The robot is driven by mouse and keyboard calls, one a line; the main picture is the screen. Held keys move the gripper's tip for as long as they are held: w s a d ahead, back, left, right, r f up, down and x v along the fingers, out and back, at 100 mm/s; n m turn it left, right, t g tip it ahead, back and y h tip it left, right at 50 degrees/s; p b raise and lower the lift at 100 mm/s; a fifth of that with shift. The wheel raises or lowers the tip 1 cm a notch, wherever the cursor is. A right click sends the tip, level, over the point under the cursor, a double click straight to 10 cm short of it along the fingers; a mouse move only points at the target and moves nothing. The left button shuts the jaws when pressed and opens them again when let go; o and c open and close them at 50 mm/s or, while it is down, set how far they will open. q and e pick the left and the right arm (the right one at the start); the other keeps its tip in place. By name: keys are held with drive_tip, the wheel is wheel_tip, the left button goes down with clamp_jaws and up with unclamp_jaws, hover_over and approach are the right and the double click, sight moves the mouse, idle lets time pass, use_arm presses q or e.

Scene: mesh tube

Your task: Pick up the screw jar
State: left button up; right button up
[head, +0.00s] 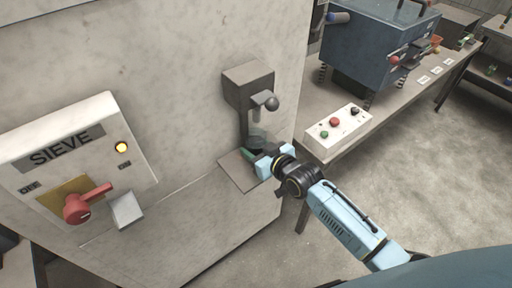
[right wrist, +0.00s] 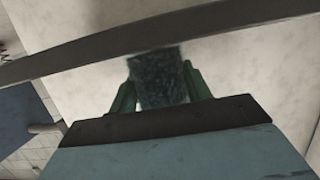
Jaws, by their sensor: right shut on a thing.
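The screw jar (right wrist: 162,80) is a dark, greenish, see-through vessel with mottled contents. In the right wrist view it sits between the green fingers of my right gripper (right wrist: 155,88), which is shut on it. In the head view the jar (head: 257,138) shows faintly under the grey wall-mounted dispenser (head: 249,84), above a small grey shelf plate (head: 236,170). My right gripper (head: 254,153) reaches in there from the right, partly hidden by its own wrist. I cannot tell whether the jar touches the plate. My left gripper is not in view.
A SIEVE panel (head: 80,150) with a red lever (head: 84,204) and a lit yellow lamp is at the left. A button box (head: 337,127) and a blue machine (head: 375,45) stand on the right-hand bench. The dispenser's ball-ended lever (head: 271,103) hangs just above my right gripper.

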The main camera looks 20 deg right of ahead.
sight(262, 144)
drive_tip(key=shift+r, duration=0.2)
drive_tip(key=shift+r, duration=1.65)
drive_tip(key=s+d, duration=0.2)
drive_tip(key=s, duration=0.3)
drive_tip(key=s+d, duration=0.2)
drive_tip(key=s, duration=0.4)
drive_tip(key=s+d, duration=0.2)
drive_tip(key=s, duration=0.3)
drive_tip(key=shift+s, duration=0.35)
